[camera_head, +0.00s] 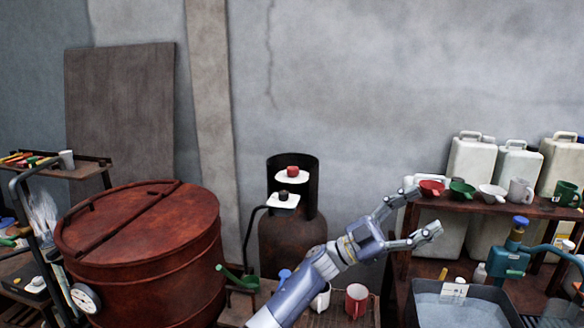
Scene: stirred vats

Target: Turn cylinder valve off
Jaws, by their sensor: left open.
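A rusty gas cylinder (284,240) stands against the wall near the middle. A dark open collar (310,185) rises around its top. Inside the collar a red knob (292,171) sits above a white plate. A black knob (283,196) sits on a second white plate lower and in front. A dark hose runs down from the cylinder's left side. My left gripper (416,213) is open and empty, its fingers spread wide to the right of the cylinder, in front of the shelf. My left forearm covers the cylinder's lower right part. My right gripper is not in view.
A shelf (470,206) with several cups and jerrycans stands at right, close behind my gripper. A grey water basin (460,312) and mugs are lower down.

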